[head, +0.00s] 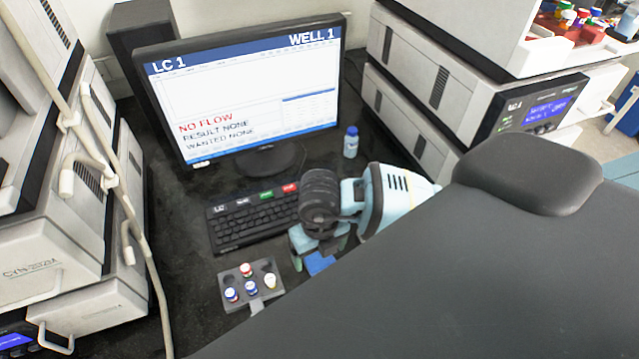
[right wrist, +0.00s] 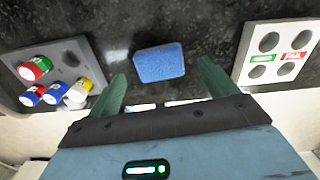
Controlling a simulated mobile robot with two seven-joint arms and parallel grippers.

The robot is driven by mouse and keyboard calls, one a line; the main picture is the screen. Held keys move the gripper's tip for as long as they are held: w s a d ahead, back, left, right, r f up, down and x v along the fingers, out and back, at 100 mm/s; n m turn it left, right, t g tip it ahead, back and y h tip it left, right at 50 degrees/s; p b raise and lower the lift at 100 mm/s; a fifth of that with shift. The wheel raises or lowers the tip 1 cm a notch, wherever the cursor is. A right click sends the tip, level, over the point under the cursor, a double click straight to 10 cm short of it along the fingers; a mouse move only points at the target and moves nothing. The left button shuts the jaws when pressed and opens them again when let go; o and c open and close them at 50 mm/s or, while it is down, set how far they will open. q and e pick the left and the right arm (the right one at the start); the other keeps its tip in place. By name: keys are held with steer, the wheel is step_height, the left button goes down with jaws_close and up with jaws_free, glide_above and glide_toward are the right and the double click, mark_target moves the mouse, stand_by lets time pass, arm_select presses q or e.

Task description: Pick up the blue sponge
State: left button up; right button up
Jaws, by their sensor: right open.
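The blue sponge (right wrist: 160,62) lies flat on the dark speckled bench. In the right wrist view it sits a little beyond and between the two green fingers, with a gap to each. In the head view only a part of the sponge (head: 319,264) shows under my right gripper (head: 318,254), which hangs over it. The right gripper (right wrist: 162,78) is open with nothing between its fingers. My left gripper is in neither view.
A grey rack with capped vials (head: 239,304) stands left of the sponge; a pale rack with green and red labels (right wrist: 251,73) is on its other side. A keyboard (head: 250,218), monitor (head: 245,90) and blue bottle (head: 351,143) stand behind. Instruments flank the bench.

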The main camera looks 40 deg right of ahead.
step_height(320, 180, down, 2)
steer(key=shift+f, duration=0.15)
steer(key=c, duration=1.1)
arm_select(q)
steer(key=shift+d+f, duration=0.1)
arm_select(e)
steer(key=shift+o, duration=0.2)
